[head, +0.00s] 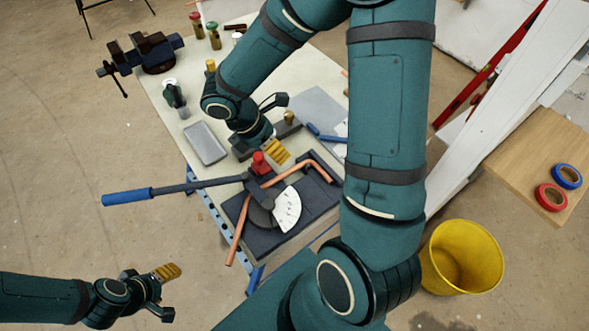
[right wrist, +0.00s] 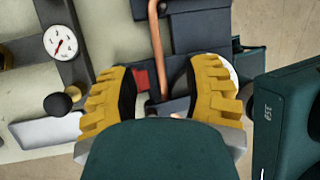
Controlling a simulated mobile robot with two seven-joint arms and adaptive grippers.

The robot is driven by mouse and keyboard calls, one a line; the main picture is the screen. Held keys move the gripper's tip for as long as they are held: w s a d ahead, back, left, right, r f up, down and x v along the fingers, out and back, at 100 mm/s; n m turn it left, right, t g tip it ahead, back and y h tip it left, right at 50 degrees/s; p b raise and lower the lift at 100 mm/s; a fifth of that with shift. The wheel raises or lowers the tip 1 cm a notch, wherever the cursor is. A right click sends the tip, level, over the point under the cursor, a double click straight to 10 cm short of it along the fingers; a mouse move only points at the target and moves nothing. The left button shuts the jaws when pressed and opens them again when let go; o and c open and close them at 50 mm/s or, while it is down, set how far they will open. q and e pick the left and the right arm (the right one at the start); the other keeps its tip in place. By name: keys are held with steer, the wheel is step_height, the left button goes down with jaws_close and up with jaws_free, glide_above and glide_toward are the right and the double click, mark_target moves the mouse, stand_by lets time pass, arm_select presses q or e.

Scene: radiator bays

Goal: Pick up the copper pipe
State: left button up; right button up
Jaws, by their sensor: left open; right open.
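The copper pipe (head: 238,232) lies in a dark pipe bender (head: 265,235) on the bench. One end sticks out past the front edge and its bent part (head: 317,162) runs to the right. My right gripper (head: 277,152) is above the far side of the bender, with yellow fingers. In the right wrist view its fingers (right wrist: 160,95) are open and empty, and the copper pipe (right wrist: 155,45) runs into the space between them. I cannot tell the height gap. My left gripper (head: 167,272) is at the lower left, open and away from the bench.
A long blue-handled lever (head: 129,196) juts left from the bender. A grey tray (head: 205,143), a vise (head: 150,52) and several bottles stand on the bench (head: 165,92). A yellow bucket (head: 462,257) is on the floor at right. The floor around my left gripper is clear.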

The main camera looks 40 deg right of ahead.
glide_above(288, 171)
steer(key=f, duration=0.3)
steer(key=a+f, duration=0.1)
steer(key=f, duration=0.1)
steer(key=shift+w+b, duration=0.3)
steer(key=shift+b, duration=0.1)
steer(key=x, duration=0.3)
steer(key=b+x, duration=0.1)
steer(key=shift+w+a+f, duration=0.25)
steer(key=shift+w+f, duration=0.05)
steer(key=shift+f, duration=0.05)
steer(key=shift+s+d+f, duration=0.15)
steer(key=shift+f, duration=0.2)
steer(key=shift+f+b, duration=0.2)
steer(key=shift+b, duration=0.15)
jaws_close()
